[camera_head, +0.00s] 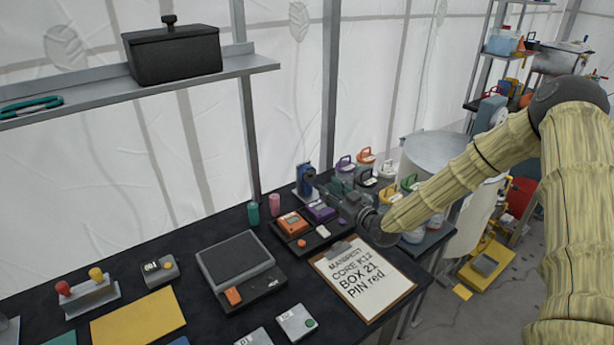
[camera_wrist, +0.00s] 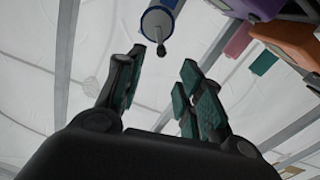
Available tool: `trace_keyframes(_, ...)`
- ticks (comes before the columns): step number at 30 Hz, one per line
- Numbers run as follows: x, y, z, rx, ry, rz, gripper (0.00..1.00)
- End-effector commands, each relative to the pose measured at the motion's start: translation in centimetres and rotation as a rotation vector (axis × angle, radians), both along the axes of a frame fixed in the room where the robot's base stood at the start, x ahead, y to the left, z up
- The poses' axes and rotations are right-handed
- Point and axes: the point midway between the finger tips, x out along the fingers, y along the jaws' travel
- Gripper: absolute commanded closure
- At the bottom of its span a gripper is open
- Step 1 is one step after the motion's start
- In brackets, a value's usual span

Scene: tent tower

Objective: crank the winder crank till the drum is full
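The winder (camera_head: 305,176), a small blue unit with a dark round front, stands at the back edge of the black table in the head view. In the wrist view a blue and white cylinder (camera_wrist: 158,22), which looks like the winder's drum, shows at the top. A small dark crank knob (camera_wrist: 162,49) hangs below it. My gripper (camera_head: 333,193) reaches from the right to just in front of the winder. In the wrist view my gripper (camera_wrist: 163,72) has its two teal-padded fingers apart, with the knob just beyond the gap between them. How full the drum is cannot be seen.
An orange device (camera_head: 291,224) and a purple device (camera_head: 320,211) sit on a dark tray close below my gripper. A clipboard (camera_head: 362,279) lies in front. Several lidded jars (camera_head: 366,158) stand to the right. A shelf (camera_head: 240,66) with a black box is at upper left.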

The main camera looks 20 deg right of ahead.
Motion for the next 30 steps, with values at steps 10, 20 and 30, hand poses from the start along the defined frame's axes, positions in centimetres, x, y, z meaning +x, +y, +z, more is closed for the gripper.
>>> trace_keyframes(10, 4.5, 1.9, 0.3, 0.001, 0.0, 0.003, 0.63)
trace_keyframes(20, 8.6, 3.4, 0.2, 0.002, 0.0, 0.003, 0.63)
trace_keyframes(30, 9.7, 3.8, 0.0, 0.003, 0.002, 0.004, 0.63)
